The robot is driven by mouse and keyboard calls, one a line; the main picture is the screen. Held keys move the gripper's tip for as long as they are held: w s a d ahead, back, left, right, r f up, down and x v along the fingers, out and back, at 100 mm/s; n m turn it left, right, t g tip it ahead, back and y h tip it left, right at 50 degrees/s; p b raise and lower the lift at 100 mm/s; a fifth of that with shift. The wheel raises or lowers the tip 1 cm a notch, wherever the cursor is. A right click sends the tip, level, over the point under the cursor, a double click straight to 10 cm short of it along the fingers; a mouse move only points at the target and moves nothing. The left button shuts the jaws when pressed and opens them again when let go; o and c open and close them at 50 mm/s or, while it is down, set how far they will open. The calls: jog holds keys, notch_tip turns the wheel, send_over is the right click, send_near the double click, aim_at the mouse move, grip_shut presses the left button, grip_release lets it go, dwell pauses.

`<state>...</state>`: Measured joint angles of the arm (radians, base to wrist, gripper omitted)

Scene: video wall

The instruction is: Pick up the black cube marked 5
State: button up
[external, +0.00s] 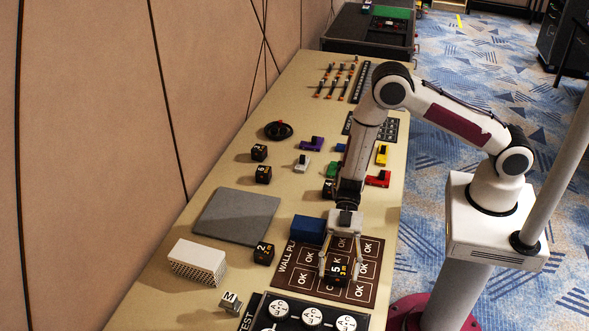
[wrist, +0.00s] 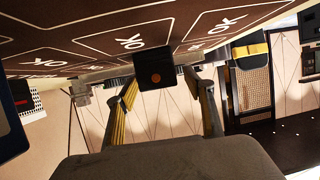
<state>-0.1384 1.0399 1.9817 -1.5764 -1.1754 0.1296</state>
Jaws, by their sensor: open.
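The black cube marked 5 (external: 337,272) sits on the brown mat with OK squares (external: 370,295), near the mat's middle. It also shows as a dark block in the wrist view (wrist: 155,69). My gripper (external: 341,266) points down over the mat with its fingers apart around the cube. In the wrist view my gripper (wrist: 160,85) has a finger on each side of the cube, with the cube near the fingertips. Whether either finger touches the cube is hard to tell.
A blue block (external: 308,229) stands close behind the mat. Other black cubes marked 2 (external: 264,253) and 6 (external: 264,174) stand to the left. A grey plate (external: 237,218) and a white perforated box (external: 198,262) lie further left. A black panel with white discs (external: 312,317) is in front.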

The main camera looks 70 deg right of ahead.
aim_at(339, 270)
jog(key=c, duration=1.2)
jog(key=shift+c, duration=0.2)
jog(key=shift+r, duration=0.2)
jog(key=shift+r, duration=4.8)
